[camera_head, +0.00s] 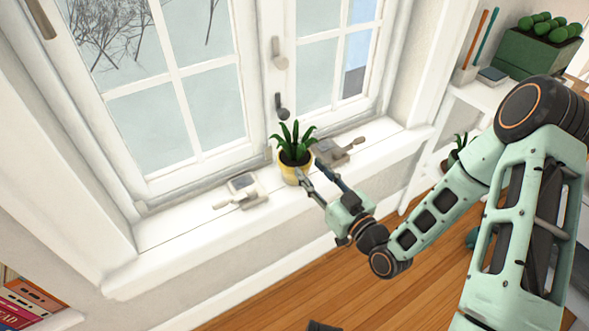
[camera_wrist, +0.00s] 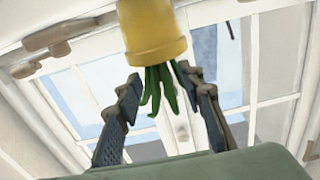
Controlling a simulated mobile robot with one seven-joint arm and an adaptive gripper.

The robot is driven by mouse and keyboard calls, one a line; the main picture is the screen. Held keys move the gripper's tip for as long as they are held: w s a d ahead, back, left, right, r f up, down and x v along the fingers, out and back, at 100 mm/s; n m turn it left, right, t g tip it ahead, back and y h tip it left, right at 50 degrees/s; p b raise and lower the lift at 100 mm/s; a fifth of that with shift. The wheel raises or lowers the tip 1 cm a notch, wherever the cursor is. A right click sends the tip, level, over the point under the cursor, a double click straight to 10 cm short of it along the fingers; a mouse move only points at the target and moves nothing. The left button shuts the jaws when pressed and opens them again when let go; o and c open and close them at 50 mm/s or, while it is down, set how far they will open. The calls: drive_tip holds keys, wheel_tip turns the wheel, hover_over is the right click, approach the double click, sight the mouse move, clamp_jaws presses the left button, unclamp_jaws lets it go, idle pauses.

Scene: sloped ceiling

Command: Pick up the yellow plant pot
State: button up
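The yellow plant pot (camera_head: 288,172) stands upright on the white windowsill (camera_head: 185,222), with a spiky green plant (camera_head: 294,142) in it. My gripper (camera_head: 309,168) is open and empty, reaching in from the lower right. In the head view, one finger overlaps the pot's right front and the other is just right of it. In the wrist view, the yellow pot (camera_wrist: 152,32) is at the top centre, upside down in the picture. Its leaves hang between the spread fingers of my gripper (camera_wrist: 159,77). I cannot tell whether a finger touches the pot.
Grey-beige window latches (camera_head: 242,187) and (camera_head: 345,149) lie on the sill on both sides of the pot. Window handles (camera_head: 280,56) are behind it. A white shelf (camera_head: 482,95) with a green planter (camera_head: 530,52) stands at the right. Books (camera_head: 28,300) are at the lower left.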

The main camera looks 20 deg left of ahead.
sight(297, 156)
drive_tip(key=b+x, duration=0.1)
drive_tip(key=x, duration=0.7)
drive_tip(key=shift+w+a+f, duration=0.1)
drive_tip(key=shift+w+a, duration=0.05)
drive_tip(key=shift+w, duration=0.1)
clamp_jaws()
